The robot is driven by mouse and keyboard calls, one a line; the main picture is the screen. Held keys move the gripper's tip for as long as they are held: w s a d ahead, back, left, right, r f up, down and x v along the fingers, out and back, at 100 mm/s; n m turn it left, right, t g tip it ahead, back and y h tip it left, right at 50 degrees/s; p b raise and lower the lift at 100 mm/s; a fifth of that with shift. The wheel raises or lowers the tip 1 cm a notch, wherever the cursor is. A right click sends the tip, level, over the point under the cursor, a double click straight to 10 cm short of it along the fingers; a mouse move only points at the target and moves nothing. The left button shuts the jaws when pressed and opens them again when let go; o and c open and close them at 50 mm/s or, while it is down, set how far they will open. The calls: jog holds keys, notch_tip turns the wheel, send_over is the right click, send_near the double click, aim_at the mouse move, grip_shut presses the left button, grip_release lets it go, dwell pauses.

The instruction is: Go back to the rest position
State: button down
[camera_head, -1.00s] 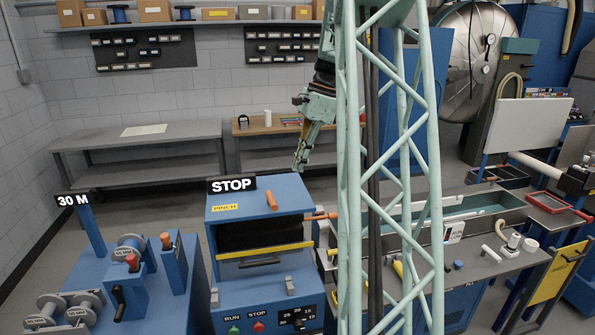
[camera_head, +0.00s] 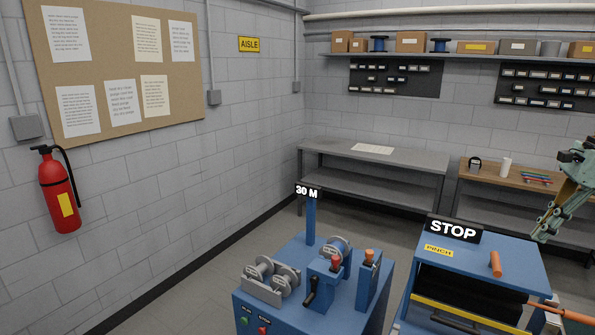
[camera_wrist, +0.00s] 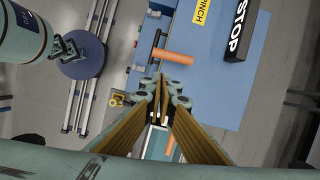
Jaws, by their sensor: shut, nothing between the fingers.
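My gripper (camera_head: 541,232) is at the right edge of the head view, pointing down over the right side of the blue STOP machine (camera_head: 480,262). It is shut and holds nothing. The rest of my arm is mostly cut off by the picture edge. In the wrist view the fingertips of my gripper (camera_wrist: 160,84) meet near the middle, with an orange handle (camera_wrist: 172,57) in view just above them. That view also shows the black STOP sign (camera_wrist: 238,28) at the upper right. I cannot tell the exact height of the gripper above the machine.
A blue spool stand (camera_head: 345,296) with a 30 M sign (camera_head: 307,191) stands left of the machine. A grey bench (camera_head: 405,158) and a wooden bench (camera_head: 520,180) line the back wall. A fire extinguisher (camera_head: 60,195) hangs at left. Floor between stand and wall is clear.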

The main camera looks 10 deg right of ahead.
jog(key=s+a+r+n+b, duration=0.1)
jog(key=a+r+n+b, duration=0.15)
jog(key=a, duration=0.75)
jog(key=a+r+n+h+b, duration=0.15)
jog(key=a+n, duration=0.25)
jog(key=a, duration=0.6)
jog(key=s+a+r+n+b, duration=0.1)
jog(key=a+n+b, duration=0.15)
jog(key=a, duration=0.85)
jog(key=s+a+f+n+t+b, duration=0.1)
jog(key=s+a+f+n+b, duration=0.15)
jog(key=s+a+n, duration=0.45)
jog(key=s+a+f+n+t+b, duration=0.1)
jog(key=s+a+n+b, duration=0.25)
jog(key=s+a, duration=0.75)
jog(key=s+a+f+n+h+b, duration=0.1)
jog(key=s+f+n+b, duration=0.2)
jog(key=s+f, duration=0.5)
jog(key=shift+s+f+n, duration=0.35)
jog(key=shift+f+n, duration=0.15)
jog(key=shift+n, duration=0.35)
